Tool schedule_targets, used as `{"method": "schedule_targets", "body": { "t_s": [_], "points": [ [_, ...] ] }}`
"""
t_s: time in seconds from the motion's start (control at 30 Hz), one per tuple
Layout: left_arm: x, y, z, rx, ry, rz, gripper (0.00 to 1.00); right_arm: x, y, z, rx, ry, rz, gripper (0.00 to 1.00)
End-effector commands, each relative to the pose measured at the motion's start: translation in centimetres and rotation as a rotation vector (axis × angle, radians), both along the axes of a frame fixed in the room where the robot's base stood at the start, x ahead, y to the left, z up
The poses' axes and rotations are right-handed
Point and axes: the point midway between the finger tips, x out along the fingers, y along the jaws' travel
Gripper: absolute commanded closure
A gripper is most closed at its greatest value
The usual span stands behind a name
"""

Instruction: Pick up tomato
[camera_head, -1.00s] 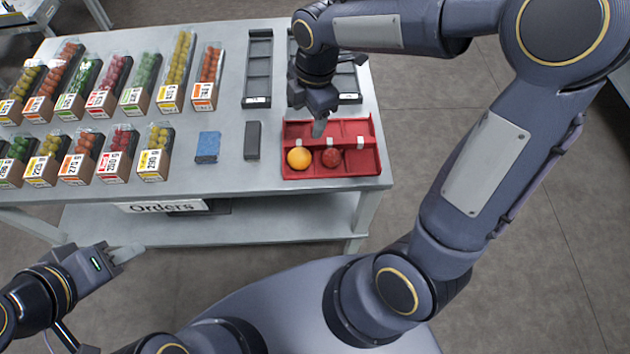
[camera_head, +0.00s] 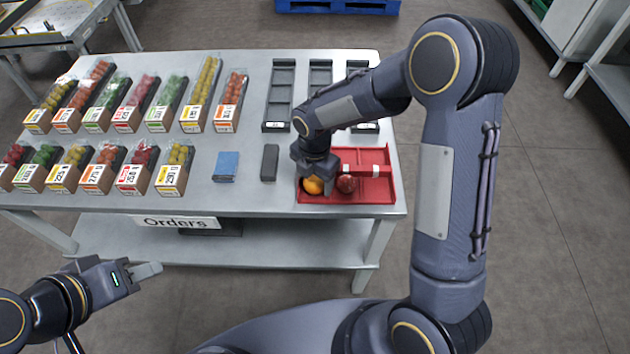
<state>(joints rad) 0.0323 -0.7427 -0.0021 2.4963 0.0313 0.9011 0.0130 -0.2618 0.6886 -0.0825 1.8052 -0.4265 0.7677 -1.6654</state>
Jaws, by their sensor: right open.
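An orange tomato (camera_head: 312,187) and a dark red tomato (camera_head: 347,184) lie side by side in the front row of the red tray (camera_head: 377,197), at the right front of the table. My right gripper (camera_head: 328,181) is open and points down into the tray, right at the orange tomato. Its body hides part of that tomato and part of the tray's left side. I cannot tell whether the fingers touch the tomato. My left gripper (camera_head: 148,271) is in front of the table at the lower left, away from the tray. Its jaw opening is not clear.
Several labelled punnets of small tomatoes (camera_head: 170,178) stand in two rows on the table's left. A blue block (camera_head: 226,166) and a dark grey block (camera_head: 270,162) lie left of the tray. Dark empty trays (camera_head: 280,92) stand behind it. The table's front middle is clear.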

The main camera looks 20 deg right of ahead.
Motion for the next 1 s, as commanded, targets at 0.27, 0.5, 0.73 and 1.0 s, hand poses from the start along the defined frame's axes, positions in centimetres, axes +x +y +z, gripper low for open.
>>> {"method": "schedule_targets", "body": {
  "t_s": [0.27,0.5,0.73,1.0],
  "points": [
    [0.0,0.0,0.0,0.0,0.0,0.0,0.64,0.0,0.0,-0.1,0.001,-0.001,-0.001,0.44],
    [0.0,0.0,0.0,0.0,0.0,0.0,0.64,0.0,0.0,0.0,0.001,-0.001,-0.001,0.58],
    [0.0,0.0,0.0,0.0,0.0,0.0,0.64,0.1,0.0,0.2,0.002,-0.002,-0.001,0.58],
    [0.0,0.0,0.0,0.0,0.0,0.0,0.64,0.1,0.0,3.3,0.003,-0.006,-0.001,0.58]
  ]
}}
